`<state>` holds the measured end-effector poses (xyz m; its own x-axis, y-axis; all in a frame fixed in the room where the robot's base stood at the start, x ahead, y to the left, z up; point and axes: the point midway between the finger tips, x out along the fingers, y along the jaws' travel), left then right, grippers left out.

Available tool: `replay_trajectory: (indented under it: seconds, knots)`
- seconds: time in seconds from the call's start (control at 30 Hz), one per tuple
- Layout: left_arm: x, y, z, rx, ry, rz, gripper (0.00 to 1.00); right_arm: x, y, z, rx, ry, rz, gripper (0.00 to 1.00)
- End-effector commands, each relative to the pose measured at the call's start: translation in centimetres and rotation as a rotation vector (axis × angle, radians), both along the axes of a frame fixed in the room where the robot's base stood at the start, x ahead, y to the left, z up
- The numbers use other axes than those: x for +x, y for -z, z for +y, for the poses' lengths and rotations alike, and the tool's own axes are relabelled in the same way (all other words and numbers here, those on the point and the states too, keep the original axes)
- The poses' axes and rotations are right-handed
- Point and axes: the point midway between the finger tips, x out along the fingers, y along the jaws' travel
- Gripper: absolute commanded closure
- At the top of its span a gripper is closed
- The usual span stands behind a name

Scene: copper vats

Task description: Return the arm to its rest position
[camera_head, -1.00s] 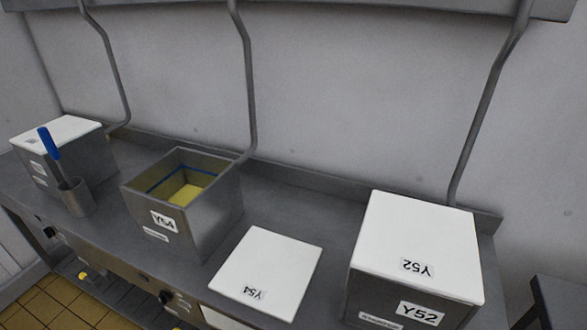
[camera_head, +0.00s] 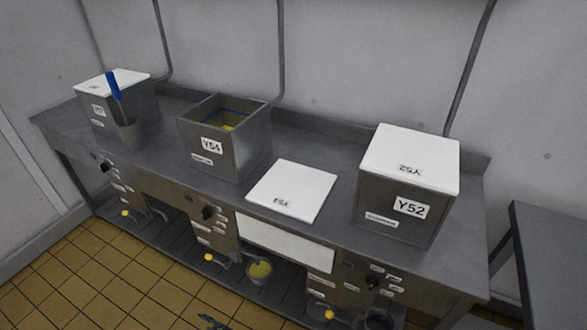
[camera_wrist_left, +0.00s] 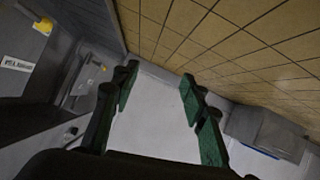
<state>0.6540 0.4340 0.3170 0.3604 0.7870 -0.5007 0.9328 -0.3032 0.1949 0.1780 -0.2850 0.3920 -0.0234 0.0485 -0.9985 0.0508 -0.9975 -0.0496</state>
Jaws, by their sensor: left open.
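My left gripper (camera_wrist_left: 157,84) shows in the left wrist view with its two green-padded fingers spread apart and nothing between them. Pale wall and tiled floor show beyond the fingers. In the head view, only a small dark green tip (camera_head: 212,322) shows at the bottom edge, apparently part of this gripper, in front of the bench and clear of it. The rest of the left arm is out of the head view. My right gripper is in neither view.
A grey table (camera_head: 550,250) stands at right. Tiled floor (camera_head: 90,270) is open at lower left.

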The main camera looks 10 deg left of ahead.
Motion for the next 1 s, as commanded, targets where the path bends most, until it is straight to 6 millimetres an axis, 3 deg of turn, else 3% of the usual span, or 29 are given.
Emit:
replay_trajectory:
  seconds: [0.37, 0.73, 0.87, 0.97, 1.0]
  knots:
    - [-0.9, -1.7, 1.0, 0.088, 0.102, -0.024, 0.6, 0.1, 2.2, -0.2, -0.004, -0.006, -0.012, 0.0]
    - [-3.6, -3.0, 0.0, 0.194, 0.386, -0.03, 0.6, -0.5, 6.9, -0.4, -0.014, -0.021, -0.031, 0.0]
    - [-6.8, -2.2, -2.0, 0.197, 0.587, 0.01, 0.6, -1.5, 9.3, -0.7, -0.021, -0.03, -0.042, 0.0]
    - [-11.3, -0.3, -4.4, 0.157, 0.771, 0.082, 0.6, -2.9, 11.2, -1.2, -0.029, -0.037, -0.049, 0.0]
    - [-13.7, 0.7, -5.3, 0.131, 0.842, 0.121, 0.6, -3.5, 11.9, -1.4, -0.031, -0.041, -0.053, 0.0]
